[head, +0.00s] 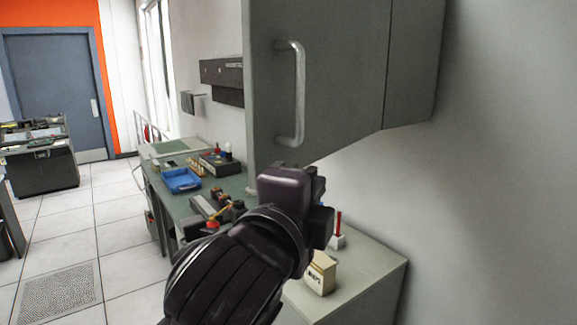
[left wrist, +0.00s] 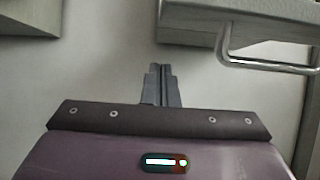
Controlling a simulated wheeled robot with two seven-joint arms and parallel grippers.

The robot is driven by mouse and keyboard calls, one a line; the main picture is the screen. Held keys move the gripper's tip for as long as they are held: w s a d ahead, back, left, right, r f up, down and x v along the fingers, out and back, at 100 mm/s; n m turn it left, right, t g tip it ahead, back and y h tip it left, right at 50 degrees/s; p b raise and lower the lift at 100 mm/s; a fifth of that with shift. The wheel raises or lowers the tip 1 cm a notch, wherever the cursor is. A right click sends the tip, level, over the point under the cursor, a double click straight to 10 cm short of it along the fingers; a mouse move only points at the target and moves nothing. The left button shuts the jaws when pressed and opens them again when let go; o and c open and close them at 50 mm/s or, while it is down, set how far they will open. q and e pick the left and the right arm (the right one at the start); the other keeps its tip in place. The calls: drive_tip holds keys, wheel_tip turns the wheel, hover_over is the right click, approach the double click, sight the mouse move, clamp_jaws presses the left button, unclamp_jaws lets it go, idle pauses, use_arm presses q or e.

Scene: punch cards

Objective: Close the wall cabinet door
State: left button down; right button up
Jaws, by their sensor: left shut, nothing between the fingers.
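The wall cabinet (head: 415,65) hangs on the wall at the upper right in the head view. Its grey door (head: 345,70) stands out from it, open, with the silver bar handle (head: 298,95) near its outer edge. In the left wrist view, the door (left wrist: 200,22) and handle (left wrist: 265,63) are at the upper right. My left gripper (head: 290,185) is near the door's lower edge in the head view; its fingers are mostly hidden there. In the left wrist view, the fingers (left wrist: 160,85) are together and empty, apart from the handle. My right gripper is out of view.
A workbench (head: 375,270) runs below the cabinet, with a blue tray (head: 181,180), a small labelled box (head: 320,273) and a red-topped item (head: 338,230) on it.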

use_arm(q)
drive_tip(key=w+a+p, duration=0.2)
drive_tip(key=a, duration=0.1)
drive_tip(key=shift+w+p, duration=0.35)
drive_tip(key=shift+w, duration=0.05)
drive_tip(key=shift+a, duration=0.1)
